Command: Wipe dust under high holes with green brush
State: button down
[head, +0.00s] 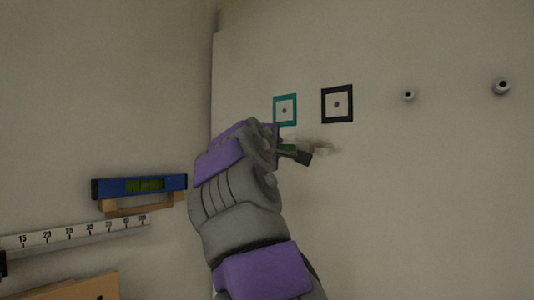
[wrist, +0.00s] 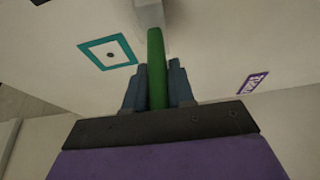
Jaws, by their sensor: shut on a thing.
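My gripper (wrist: 157,78) is shut on the green brush (wrist: 156,50), with one finger on each side of its handle. The pale brush head (wrist: 149,13) points away from me toward the wall. In the head view, my gripper (head: 296,154) is just below the teal-framed hole (head: 285,110), and the pale head extends right, below the black-framed hole (head: 337,104). Whether the bristles touch the wall cannot be told. A faint pale smear around the head may be dust, but it is hard to separate from the brush. The teal frame (wrist: 108,52) also shows in the wrist view.
Two round knobs (head: 408,95) (head: 502,86) stick out of the wall at the right. A blue spirit level (head: 140,187) rests on a wooden ledge at left, above a white ruler (head: 75,232). A wall corner (head: 213,80) runs left of my arm. The lower right wall is clear.

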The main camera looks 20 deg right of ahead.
jog(key=shift+s+d+f, duration=0.15)
jog(key=shift+s+d, duration=0.35)
jog(key=shift+s+d+b, duration=0.15)
jog(key=shift+s+d, duration=0.35)
jog(key=shift+s, duration=0.2)
jog(key=shift+s+d+b, duration=0.15)
jog(key=shift+s+d, duration=0.35)
jog(key=shift+s, duration=0.15)
jog(key=shift+s+d, duration=2.1)
jog(key=shift+s, duration=0.75)
jog(key=shift+w+a+p, duration=1.05)
jog(key=shift+w+a, duration=0.25)
jog(key=shift+w, duration=0.25)
